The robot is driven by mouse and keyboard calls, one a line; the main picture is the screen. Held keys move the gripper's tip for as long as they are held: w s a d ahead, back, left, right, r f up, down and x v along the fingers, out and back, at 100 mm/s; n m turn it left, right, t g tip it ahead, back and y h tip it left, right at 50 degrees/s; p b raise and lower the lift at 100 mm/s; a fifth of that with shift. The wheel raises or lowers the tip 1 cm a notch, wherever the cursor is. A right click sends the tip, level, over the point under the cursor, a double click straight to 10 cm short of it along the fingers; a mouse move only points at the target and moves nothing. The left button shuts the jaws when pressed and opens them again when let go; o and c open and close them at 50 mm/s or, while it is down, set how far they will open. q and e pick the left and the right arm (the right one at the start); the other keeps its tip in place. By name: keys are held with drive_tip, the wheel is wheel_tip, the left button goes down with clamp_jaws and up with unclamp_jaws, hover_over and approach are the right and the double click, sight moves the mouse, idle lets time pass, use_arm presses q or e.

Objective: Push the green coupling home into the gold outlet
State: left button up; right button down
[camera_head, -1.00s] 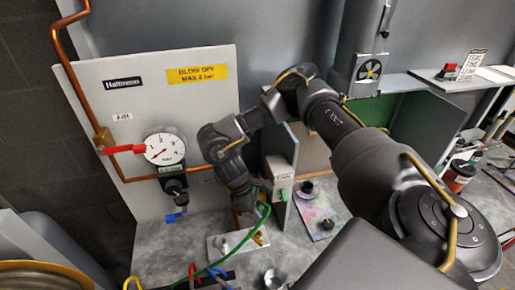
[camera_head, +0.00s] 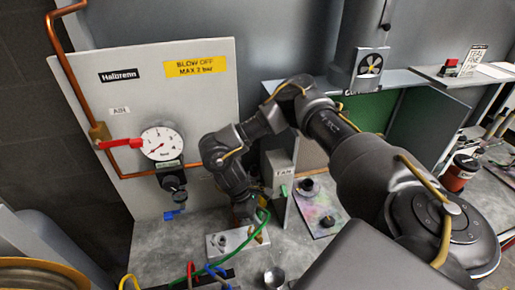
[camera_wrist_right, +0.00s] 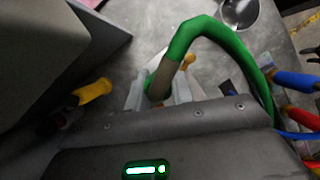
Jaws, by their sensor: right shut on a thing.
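My right gripper (camera_head: 247,217) points down just above a pale metal plate (camera_head: 214,251) on the bench. It is shut on the end of the green hose (camera_head: 265,217), where the green coupling sits; the fingers hide most of the coupling. In the right wrist view the hose (camera_wrist_right: 196,32) bends down into a dull olive end between the pale fingers (camera_wrist_right: 160,92). A gold fitting (camera_head: 262,237), apparently the outlet, shows at the plate's right end, close beside the fingertips. Whether the coupling touches it cannot be told. My left gripper is not in view.
A panel with a pressure gauge (camera_head: 162,144), red lever (camera_head: 121,143) and copper pipe stands behind left. A grey FAN box (camera_head: 280,172) stands close right of the gripper. Red, blue and yellow hoses and a metal cup (camera_head: 274,278) lie in front.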

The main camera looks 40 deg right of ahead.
drive_tip(key=shift+r+p, duration=0.1)
drive_tip(key=shift+p, duration=0.2)
idle(0.4)
drive_tip(key=shift+p, duration=0.35)
drive_tip(key=shift+p, duration=0.3)
idle(0.8)
drive_tip(key=shift+f+b, duration=0.3)
drive_tip(key=shift+f, duration=0.8)
drive_tip(key=shift+a+f, duration=0.1)
drive_tip(key=shift+f, duration=0.15)
drive_tip(key=shift+s+a+f, duration=0.1)
drive_tip(key=shift+f, duration=0.05)
drive_tip(key=shift+r, duration=0.2)
